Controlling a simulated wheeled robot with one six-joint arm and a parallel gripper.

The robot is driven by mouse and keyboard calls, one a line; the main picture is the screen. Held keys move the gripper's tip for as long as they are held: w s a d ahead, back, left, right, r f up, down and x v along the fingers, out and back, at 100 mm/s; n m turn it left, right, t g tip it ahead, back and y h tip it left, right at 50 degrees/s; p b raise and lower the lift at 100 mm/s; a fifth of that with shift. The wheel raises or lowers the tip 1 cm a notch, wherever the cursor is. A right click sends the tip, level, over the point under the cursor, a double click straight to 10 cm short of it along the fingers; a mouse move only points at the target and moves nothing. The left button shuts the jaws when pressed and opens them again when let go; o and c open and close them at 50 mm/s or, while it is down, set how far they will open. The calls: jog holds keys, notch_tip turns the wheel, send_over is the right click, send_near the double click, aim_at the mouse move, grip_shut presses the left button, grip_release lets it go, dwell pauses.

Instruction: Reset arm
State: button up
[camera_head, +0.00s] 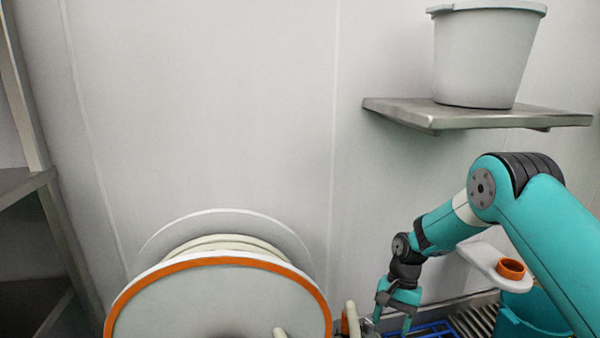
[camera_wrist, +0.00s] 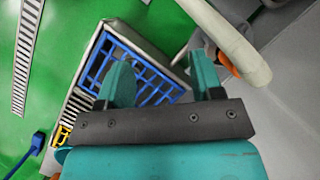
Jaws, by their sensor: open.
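My gripper (camera_head: 393,318) hangs low at the end of my teal arm, at the bottom right of the head view. In the wrist view my gripper (camera_wrist: 162,76) shows two teal fingers spread wide apart, with nothing between them. Beyond the fingers lies a blue grid (camera_wrist: 150,80) in a metal-edged frame; a piece of the blue grid also shows in the head view (camera_head: 432,329). The arm is bent at the elbow, with the forearm sloping down to the left.
A large round orange-rimmed thing (camera_head: 218,262) stands left of my gripper. A grey bucket (camera_head: 485,60) sits on a metal wall shelf (camera_head: 440,115) above my arm. A white bracket with an orange ring (camera_head: 511,269) is behind the arm. Green floor (camera_wrist: 60,50) shows at left.

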jog(key=s+a+r+n+t, duration=0.15)
jog(key=s+r, duration=0.25)
jog(key=r, duration=0.4)
jog(key=s+a+r+n, duration=0.2)
jog(key=s+r+n, duration=0.15)
jog(key=r, duration=0.35)
jog(key=s+a+r+n+t, duration=0.15)
jog(key=s+r, duration=0.25)
jog(key=r, duration=0.4)
jog(key=s+a+r+n+y, duration=0.1)
jog(key=s+r+n, duration=0.2)
jog(key=s, duration=0.7)
jog(key=s+r+n+y, duration=0.1)
jog(key=s+r+n, duration=0.3)
jog(key=s, duration=0.5)
notch_tip(320, 180, up, 29)
jog(key=p, duration=2.9)
jog(key=shift+w+a+t, duration=0.2)
jog(key=shift+t, duration=0.1)
jog(key=shift+r, duration=0.1)
jog(key=shift+c, duration=0.3)
